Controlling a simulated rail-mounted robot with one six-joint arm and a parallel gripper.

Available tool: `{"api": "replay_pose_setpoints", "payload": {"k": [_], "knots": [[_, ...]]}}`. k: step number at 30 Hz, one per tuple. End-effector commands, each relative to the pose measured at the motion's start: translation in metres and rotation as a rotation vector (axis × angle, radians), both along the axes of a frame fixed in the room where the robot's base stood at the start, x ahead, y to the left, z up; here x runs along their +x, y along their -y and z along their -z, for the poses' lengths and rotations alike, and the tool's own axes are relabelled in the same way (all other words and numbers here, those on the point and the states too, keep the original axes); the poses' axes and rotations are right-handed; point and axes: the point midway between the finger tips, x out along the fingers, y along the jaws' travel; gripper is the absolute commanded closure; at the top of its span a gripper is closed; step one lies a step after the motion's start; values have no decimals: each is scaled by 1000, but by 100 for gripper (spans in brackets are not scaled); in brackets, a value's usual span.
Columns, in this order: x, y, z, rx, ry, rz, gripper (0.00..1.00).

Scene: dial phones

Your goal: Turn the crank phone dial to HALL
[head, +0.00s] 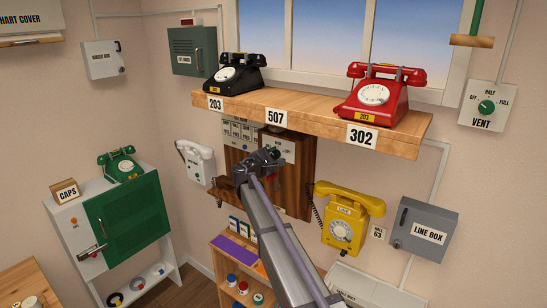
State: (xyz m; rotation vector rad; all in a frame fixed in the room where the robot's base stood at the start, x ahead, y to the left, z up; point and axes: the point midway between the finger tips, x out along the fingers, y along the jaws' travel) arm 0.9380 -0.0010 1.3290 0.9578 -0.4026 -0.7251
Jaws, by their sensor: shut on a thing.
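The crank phone (293,186) is a brown wooden cabinet on the wall under the shelf. Its pale dial plate (289,148) carries small lettering that I cannot read for certain. A second plate with several small labels (238,131) is to its left. My gripper (264,160) is in front of the cabinet, shut at the lower left of the dial plate, by the dark dial knob (275,154). It looks shut on that knob, though the jaws and my arm hide most of it. Which word the dial points to cannot be seen.
The wooden shelf (320,117) above bears a black phone (235,74) and a red phone (376,94). A white phone (196,161) hangs at left, a yellow phone (346,216) at right beside the grey line box (424,228). A low shelf (222,240) stands below.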

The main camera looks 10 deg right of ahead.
Motion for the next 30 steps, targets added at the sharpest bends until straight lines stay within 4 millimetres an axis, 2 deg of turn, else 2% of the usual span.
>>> {"api": "replay_pose_setpoints", "payload": {"k": [19, 20, 27, 30], "knots": [[-1, 0, 0, -39, -42, 1, 84], [-1, 0, 0, -39, -42, 1, 59], [0, 0, 0, -39, -41, 1, 36], [0, 0, 0, -39, -41, 1, 35]]}}
